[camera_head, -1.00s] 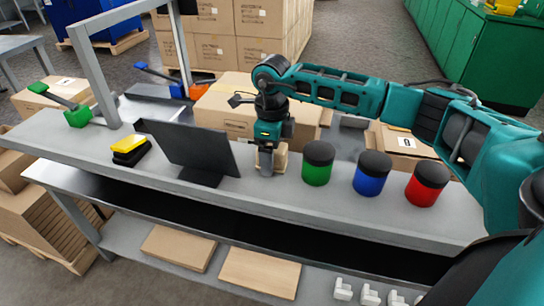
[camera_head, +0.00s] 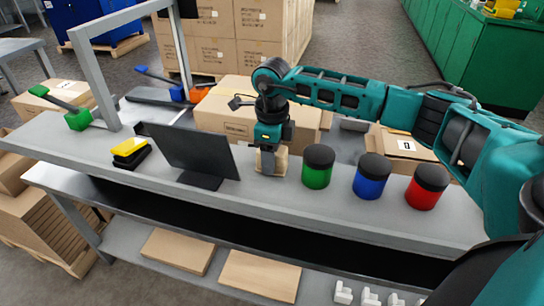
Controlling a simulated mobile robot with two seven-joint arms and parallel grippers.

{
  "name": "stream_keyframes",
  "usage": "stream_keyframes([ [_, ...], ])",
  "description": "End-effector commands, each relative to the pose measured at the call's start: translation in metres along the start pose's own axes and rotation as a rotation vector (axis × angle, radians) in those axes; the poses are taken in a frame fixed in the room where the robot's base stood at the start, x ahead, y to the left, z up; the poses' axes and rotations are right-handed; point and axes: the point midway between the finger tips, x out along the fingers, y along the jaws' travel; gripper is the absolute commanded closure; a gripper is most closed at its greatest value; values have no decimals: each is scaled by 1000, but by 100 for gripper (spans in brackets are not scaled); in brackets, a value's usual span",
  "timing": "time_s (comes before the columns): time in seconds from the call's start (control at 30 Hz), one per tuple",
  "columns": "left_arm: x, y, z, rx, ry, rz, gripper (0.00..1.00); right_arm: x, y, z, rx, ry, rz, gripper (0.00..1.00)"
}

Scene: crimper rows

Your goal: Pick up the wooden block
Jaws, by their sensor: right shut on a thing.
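The wooden block (camera_head: 281,160) is small and light tan. It is on the grey workbench top, between the black monitor and the green jar, and my gripper hides much of it. My right gripper (camera_head: 267,164) points straight down and is shut on the wooden block. I cannot tell whether the block still touches the bench. My left gripper does not show in this view.
A black monitor (camera_head: 196,156) stands left of the block. Close on its right are a green jar (camera_head: 317,170), a blue jar (camera_head: 371,178) and a red jar (camera_head: 426,190), all black-lidded. Yellow and black sponges (camera_head: 130,152) lie further left. A cardboard box (camera_head: 225,113) stands behind.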

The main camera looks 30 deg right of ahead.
Motion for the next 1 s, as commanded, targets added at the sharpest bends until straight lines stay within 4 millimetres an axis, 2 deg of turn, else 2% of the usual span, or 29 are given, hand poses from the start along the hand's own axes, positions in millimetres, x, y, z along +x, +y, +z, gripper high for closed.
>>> stream_keyframes([
  [0.17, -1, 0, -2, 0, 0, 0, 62, -12, -1, 1, 1, -3, -1, 83],
  [0.27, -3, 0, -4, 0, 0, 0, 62, -26, -1, 0, 2, -3, -2, 83],
  [0.37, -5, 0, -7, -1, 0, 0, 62, -47, -1, 1, 1, -5, -3, 83],
  [0.7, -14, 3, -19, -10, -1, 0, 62, -145, -1, 1, 0, -6, -4, 83],
  [0.8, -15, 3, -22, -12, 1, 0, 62, -167, 0, 1, 0, -4, -2, 83],
  [1.0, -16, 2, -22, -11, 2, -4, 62, -193, 0, 0, 0, -2, -1, 83],
])
